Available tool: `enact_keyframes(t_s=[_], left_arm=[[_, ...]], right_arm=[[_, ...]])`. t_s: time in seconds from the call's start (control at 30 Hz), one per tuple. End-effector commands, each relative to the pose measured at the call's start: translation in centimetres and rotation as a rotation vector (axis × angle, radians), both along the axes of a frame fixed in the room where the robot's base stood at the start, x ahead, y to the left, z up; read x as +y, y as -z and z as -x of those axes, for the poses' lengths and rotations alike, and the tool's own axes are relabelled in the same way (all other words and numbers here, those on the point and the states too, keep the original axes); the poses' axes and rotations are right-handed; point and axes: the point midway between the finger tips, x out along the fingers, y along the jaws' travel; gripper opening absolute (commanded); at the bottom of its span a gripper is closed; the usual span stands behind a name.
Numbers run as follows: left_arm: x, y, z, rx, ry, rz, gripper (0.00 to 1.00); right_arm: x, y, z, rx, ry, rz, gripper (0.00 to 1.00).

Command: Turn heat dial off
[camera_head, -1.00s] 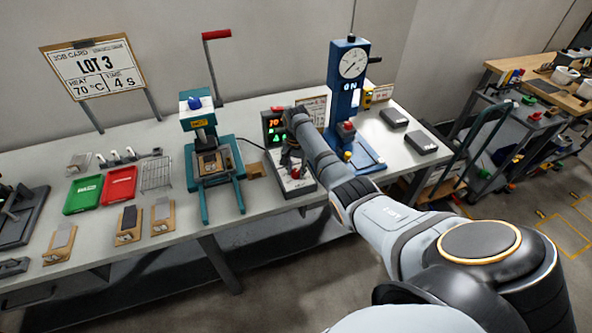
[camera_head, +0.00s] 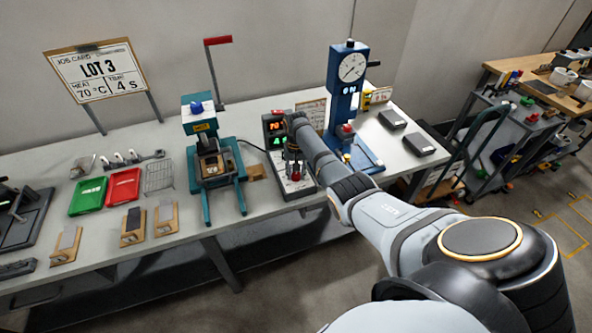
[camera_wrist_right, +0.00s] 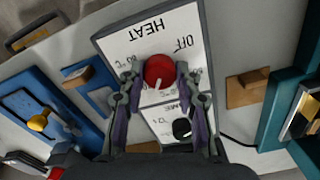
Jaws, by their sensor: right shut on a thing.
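The control box (camera_head: 303,187) stands on the bench, its display (camera_head: 275,127) lit with a red 70 and a green 4. Its red heat dial (camera_wrist_right: 159,71) sits on a white plate marked HEAT and OFF, upside down in the right wrist view. The dial's white pointer aims to the lower left there, away from the OFF mark (camera_wrist_right: 183,44). My right gripper (camera_wrist_right: 157,74) has its fingers on both sides of the dial, shut on it. In the head view the right gripper (camera_head: 293,168) points down over the box. My left gripper is out of view.
A black time dial (camera_wrist_right: 181,129) is close beside the right fingers. A teal press (camera_head: 212,165) stands left of the box and a blue gauge press (camera_head: 346,95) right of it. Green (camera_head: 87,196) and red (camera_head: 122,190) trays lie further left.

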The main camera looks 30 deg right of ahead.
Motion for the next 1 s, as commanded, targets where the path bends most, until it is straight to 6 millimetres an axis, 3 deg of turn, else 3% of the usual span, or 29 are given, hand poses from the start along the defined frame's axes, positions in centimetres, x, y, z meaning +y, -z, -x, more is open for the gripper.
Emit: enact_keyframes(t_s=[0.3, 1.0], left_arm=[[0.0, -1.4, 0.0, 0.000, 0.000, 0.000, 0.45], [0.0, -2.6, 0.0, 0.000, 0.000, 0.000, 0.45]], right_arm=[[0.0, -0.2, -0.1, -0.002, -0.299, 0.001, 0.02], [0.0, -0.2, -0.1, -0.003, -0.965, 0.001, 0.02]])
